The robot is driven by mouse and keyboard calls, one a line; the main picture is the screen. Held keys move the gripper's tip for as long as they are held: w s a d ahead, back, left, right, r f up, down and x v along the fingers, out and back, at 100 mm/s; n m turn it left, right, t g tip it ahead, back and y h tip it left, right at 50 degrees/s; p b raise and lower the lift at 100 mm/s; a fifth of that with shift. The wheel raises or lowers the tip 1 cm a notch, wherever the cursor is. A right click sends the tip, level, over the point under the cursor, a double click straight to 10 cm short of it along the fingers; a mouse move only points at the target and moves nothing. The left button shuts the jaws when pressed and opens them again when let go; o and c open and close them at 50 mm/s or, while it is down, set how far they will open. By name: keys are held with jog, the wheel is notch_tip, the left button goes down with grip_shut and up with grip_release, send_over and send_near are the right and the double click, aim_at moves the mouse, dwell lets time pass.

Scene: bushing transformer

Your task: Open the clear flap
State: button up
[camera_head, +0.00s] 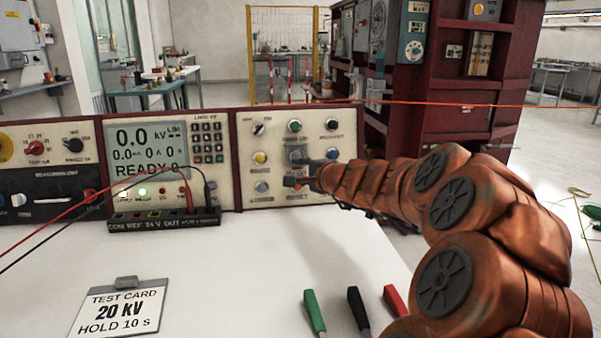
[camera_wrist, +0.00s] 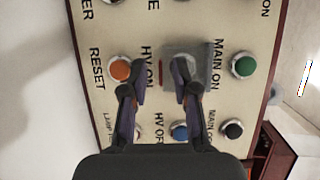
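The clear flap (camera_wrist: 186,70) is a greyish, see-through square cover on the button panel, beside the "HV ON" label in the wrist view. In the head view the flap (camera_head: 297,152) is small and partly hidden by my gripper. It looks closed over its button. My gripper (camera_wrist: 158,93) is open and empty in front of the panel, its fingers apart. The right finger overlaps the flap's lower part; I cannot tell whether it touches. In the head view my gripper (camera_head: 299,170) reaches the panel's middle.
A green button (camera_wrist: 243,65), a blue button (camera_wrist: 180,131) and a black button (camera_wrist: 232,128) surround the flap. A terminal block (camera_head: 165,220) with red and black leads stands left. A test card (camera_head: 118,308) lies on the white bench (camera_head: 240,280).

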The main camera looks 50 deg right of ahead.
jog(key=shift+w, duration=0.1)
jog(key=shift+c, duration=0.3)
grip_shut()
jog(key=shift+r+p, duration=0.2)
jog(key=shift+p, duration=0.25)
